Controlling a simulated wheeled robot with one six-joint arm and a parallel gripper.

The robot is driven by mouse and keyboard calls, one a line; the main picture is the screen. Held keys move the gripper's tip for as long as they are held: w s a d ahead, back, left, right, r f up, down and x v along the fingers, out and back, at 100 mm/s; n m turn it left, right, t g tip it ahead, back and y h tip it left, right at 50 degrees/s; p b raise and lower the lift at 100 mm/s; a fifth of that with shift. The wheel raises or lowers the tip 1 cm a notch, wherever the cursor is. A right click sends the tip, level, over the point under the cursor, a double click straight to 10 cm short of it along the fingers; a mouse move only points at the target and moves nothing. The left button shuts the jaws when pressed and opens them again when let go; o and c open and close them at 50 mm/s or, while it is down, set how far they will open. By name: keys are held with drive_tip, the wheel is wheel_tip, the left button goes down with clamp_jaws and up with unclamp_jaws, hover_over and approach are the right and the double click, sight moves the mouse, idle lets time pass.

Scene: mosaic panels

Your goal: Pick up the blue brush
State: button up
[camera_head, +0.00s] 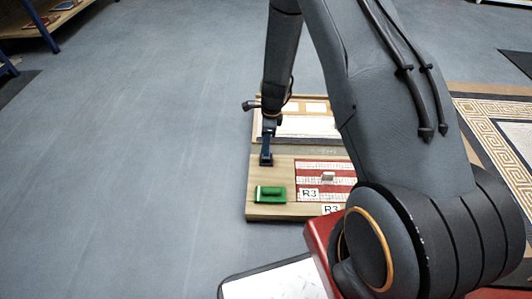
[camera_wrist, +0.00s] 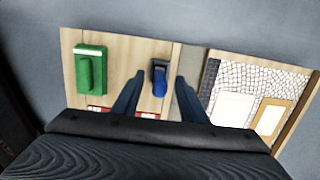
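The blue brush (camera_wrist: 160,76) lies on the light wooden part of a panel board. In the wrist view it shows between my gripper's two fingers, with clear space on both sides. My gripper (camera_wrist: 158,84) is open and empty, pointing down at the brush. In the head view, my gripper (camera_head: 268,132) is over the left part of the boards, and the blue brush (camera_head: 266,159) shows just under it, partly covered. I cannot tell the exact height of the fingertips above the brush.
A green brush (camera_head: 270,194) lies on the same board (camera_head: 258,211), nearer the front; it also shows in the wrist view (camera_wrist: 90,72). Red-and-white mosaic (camera_head: 338,167) with R3 labels and a small grey block are to the right. A second mosaic panel (camera_head: 310,126) lies behind. Floor at left is clear.

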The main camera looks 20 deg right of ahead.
wheel_tip(320, 180, down, 5)
drive_tip(key=b, duration=0.3)
drive_tip(key=shift+r, duration=0.1)
drive_tip(key=shift+c, duration=0.3)
clamp_jaws()
